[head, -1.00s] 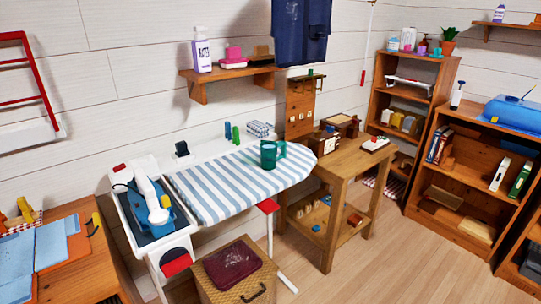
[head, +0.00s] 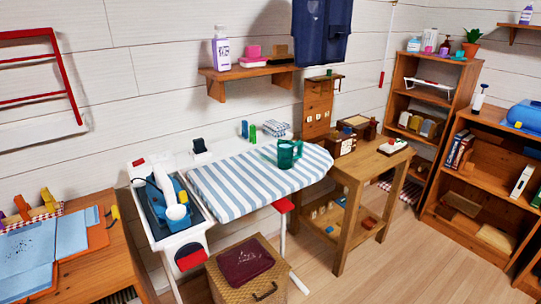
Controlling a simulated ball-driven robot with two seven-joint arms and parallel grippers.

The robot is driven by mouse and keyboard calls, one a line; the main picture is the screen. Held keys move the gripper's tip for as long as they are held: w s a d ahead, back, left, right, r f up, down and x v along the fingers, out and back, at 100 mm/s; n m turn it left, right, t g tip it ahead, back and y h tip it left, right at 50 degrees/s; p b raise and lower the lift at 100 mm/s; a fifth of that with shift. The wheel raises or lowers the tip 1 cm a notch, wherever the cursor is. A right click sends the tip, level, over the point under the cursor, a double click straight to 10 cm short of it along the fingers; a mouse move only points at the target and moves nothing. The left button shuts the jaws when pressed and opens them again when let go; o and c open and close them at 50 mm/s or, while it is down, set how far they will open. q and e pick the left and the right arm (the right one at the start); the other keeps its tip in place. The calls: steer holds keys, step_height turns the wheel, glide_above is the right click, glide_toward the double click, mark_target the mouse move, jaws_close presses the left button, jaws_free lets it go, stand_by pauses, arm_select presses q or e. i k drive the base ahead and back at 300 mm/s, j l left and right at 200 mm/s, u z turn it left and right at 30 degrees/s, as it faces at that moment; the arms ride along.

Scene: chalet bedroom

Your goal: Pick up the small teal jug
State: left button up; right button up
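The small teal jug (head: 287,154) stands upright on the blue-and-white striped ironing board (head: 236,184), toward the board's right part. Its handle points right. Nothing touches it that I can see. Neither of my grippers shows in the head view.
A steam iron (head: 166,192) sits on the board's white rest at the left. Small green and blue items (head: 252,133) stand behind the board. A wooden table (head: 362,168) adjoins its right end. A wicker box (head: 247,275) stands below. Bare floor (head: 400,255) lies at the lower right.

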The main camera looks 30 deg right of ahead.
mark_target(289, 154)
steer(key=l+u, duration=0.45)
steer(key=k+l+u, duration=0.1)
steer(key=l+u, duration=0.35)
steer(key=l, duration=0.1)
